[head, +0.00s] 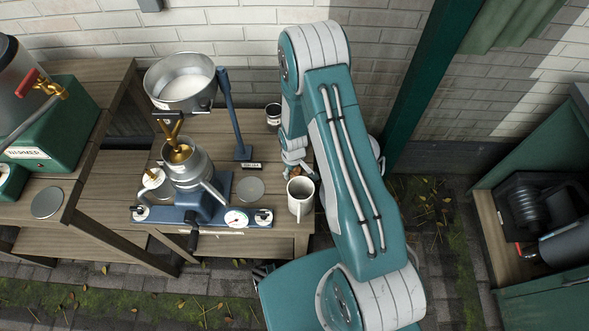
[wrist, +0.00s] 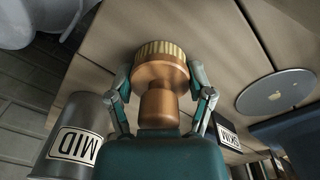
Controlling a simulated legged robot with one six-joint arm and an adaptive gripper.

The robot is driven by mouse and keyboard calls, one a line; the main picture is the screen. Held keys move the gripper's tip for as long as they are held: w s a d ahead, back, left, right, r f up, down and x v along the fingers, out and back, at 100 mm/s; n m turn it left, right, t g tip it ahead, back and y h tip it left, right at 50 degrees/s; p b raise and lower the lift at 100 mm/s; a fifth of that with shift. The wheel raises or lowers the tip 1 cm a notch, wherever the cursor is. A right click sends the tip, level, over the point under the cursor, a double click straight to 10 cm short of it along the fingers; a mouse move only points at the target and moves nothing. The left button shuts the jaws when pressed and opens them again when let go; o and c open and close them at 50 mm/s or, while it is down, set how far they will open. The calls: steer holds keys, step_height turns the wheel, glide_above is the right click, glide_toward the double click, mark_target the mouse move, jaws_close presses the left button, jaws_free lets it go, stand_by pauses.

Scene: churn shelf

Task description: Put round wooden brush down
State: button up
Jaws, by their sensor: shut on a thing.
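The round wooden brush (wrist: 160,103) shows in the wrist view, with a copper-brown handle and a round head edged with pale bristles. My gripper (wrist: 160,74) is shut on it, one finger on each side of the head. Wooden planks lie behind the brush; I cannot tell whether it touches them. In the head view, my gripper (head: 298,170) is over the right part of the wooden table (head: 115,190), just behind the white mug (head: 300,207). Only a small brown bit of the brush shows there; the rest is hidden.
A grey cup labelled MID (wrist: 75,128) and a grey disc (wrist: 278,94) flank my gripper in the wrist view. A blue-based separator with a metal bowl (head: 185,82) fills the table's middle. A blue post (head: 229,115) stands left of my gripper. A brick wall is behind.

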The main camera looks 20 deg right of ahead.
steer(key=shift+a, duration=0.35)
steer(key=o, duration=1.2)
steer(key=shift+d+f, duration=0.1)
steer(key=shift+d, duration=0.05)
steer(key=shift+c, duration=0.2)
steer(key=shift+o, duration=0.4)
steer(key=shift+d, duration=0.6)
steer(key=shift+a, duration=0.35)
steer(key=shift+a+r, duration=0.15)
steer(key=shift+r, duration=0.35)
steer(key=r, duration=1.1)
steer(key=shift+s, duration=0.2)
steer(key=s+r+m+t, duration=0.1)
steer(key=s+r, duration=0.1)
steer(key=r, duration=0.9)
steer(key=s+r+m+t, duration=0.1)
steer(key=s+r+m, duration=0.15)
steer(key=r, duration=0.85)
steer(key=s+r+m+t, duration=0.2)
steer(key=s+r+t, duration=0.1)
steer(key=s+r, duration=0.9)
steer(key=s, duration=0.4)
steer(key=shift+r, duration=0.15)
